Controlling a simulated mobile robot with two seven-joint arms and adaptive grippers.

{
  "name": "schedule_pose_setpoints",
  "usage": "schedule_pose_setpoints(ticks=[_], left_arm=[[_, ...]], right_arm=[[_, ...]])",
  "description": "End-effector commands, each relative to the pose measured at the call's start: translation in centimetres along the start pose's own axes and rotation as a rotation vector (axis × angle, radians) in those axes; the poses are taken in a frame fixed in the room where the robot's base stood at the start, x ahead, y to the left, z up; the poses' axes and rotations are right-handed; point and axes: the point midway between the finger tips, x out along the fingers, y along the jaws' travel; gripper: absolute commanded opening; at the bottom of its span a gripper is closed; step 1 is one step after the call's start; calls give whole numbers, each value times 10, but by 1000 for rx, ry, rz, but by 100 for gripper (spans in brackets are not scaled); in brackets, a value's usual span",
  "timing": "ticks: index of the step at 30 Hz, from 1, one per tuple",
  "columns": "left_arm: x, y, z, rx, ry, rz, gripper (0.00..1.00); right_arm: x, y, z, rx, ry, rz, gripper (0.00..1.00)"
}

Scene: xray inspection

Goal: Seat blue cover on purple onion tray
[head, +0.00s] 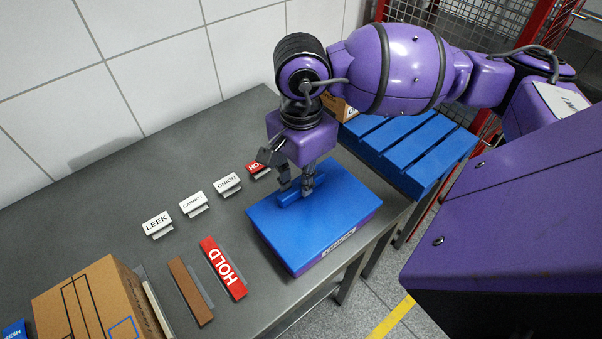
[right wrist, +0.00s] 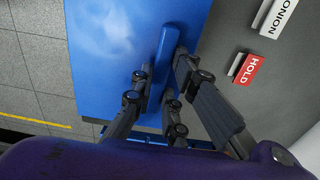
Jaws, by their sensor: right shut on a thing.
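The blue cover (head: 325,222) is a flat slab with a raised bar handle on top. It lies over the purple onion tray (head: 362,224), of which only a narrow purple side shows below the cover's right edge. Whether the cover sits fully flush I cannot tell. My right gripper (head: 297,190) points down and is shut on the cover's handle. In the right wrist view the fingers (right wrist: 160,72) straddle the handle, and the cover (right wrist: 112,50) fills the middle. My left gripper is not in view.
White LEEK (head: 157,225), CARROT (head: 193,205) and ONION (head: 227,184) signs stand left of the cover. A red HOLD block (head: 223,268), a brown bar (head: 190,290) and a cardboard box (head: 95,300) lie nearer. A blue slatted rack (head: 420,150) is at right. The table edge is close.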

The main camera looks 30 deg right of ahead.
Motion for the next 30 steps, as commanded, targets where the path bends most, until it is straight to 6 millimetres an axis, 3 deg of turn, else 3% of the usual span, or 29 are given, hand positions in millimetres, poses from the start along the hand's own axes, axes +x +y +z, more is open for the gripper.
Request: schedule_pose_setpoints(ticks=[8, 9, 14, 23, 30], left_arm=[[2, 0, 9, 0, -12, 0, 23], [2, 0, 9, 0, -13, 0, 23], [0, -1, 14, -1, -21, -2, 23], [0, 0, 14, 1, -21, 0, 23], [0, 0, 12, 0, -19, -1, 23]], right_arm=[[7, 0, 0, 0, 0, -1, 0], [6, 0, 0, 0, 0, -1, 16], [6, 0, 0, 0, 0, -2, 36], [5, 0, 0, 0, 0, -1, 36], [-26, -1, 0, -2, 1, -7, 36]])
